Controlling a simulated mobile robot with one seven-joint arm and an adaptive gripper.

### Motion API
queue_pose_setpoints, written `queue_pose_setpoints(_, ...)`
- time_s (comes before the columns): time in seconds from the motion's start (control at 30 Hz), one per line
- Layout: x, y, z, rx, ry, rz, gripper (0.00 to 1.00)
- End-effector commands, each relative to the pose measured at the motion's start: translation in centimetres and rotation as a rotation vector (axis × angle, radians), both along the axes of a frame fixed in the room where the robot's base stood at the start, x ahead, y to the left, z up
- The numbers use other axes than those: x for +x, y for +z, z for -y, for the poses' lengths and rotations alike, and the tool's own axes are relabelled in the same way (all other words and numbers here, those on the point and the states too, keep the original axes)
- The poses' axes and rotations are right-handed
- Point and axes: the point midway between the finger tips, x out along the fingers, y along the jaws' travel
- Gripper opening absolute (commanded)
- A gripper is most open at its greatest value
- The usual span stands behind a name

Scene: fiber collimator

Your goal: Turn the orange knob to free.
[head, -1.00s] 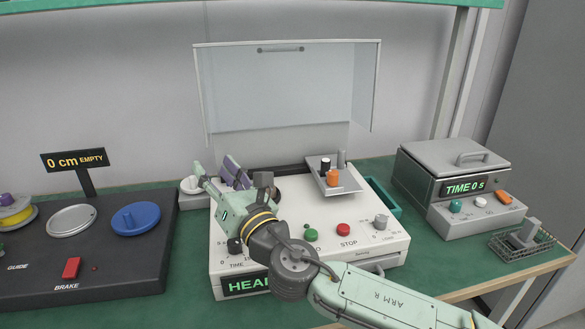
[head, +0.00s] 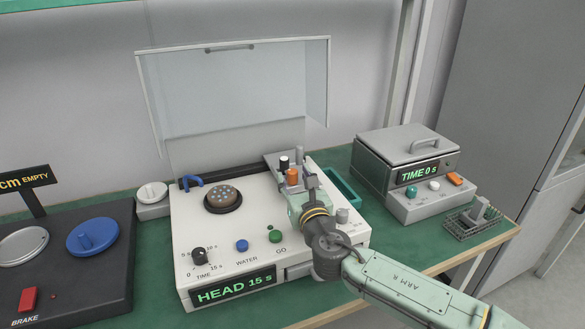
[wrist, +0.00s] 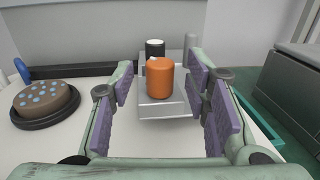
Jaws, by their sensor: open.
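The orange knob (head: 292,177) stands upright on a small grey metal block (head: 273,158) at the back right of the white machine (head: 185,221). A black knob (head: 284,162) stands just behind it. In the wrist view the orange knob (wrist: 160,78) shows a small white mark on its top edge. My gripper (wrist: 163,98) is open, with a purple-padded finger to each side of the knob and a gap on both sides. The knob appears ahead of and between the fingers; I cannot tell how deep. In the head view my gripper (head: 308,186) partly covers the block.
A raised clear lid (head: 235,90) stands behind the machine. A brown dotted disc (wrist: 45,99) is to the left. A green tray (head: 342,186) and a grey heater-like box (head: 405,155) stand to the right. A post (head: 299,157) rises beside the black knob.

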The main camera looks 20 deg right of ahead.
Motion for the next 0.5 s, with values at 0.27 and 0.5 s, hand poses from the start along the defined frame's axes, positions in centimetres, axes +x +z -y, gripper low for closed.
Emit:
queue_pose_setpoints(0.27,2.3,0.0,0.2,0.001,0.0,0.0,0.43)
queue_pose_setpoints(0.5,2.4,0.0,0.2,0.001,0.0,0.0,0.43)
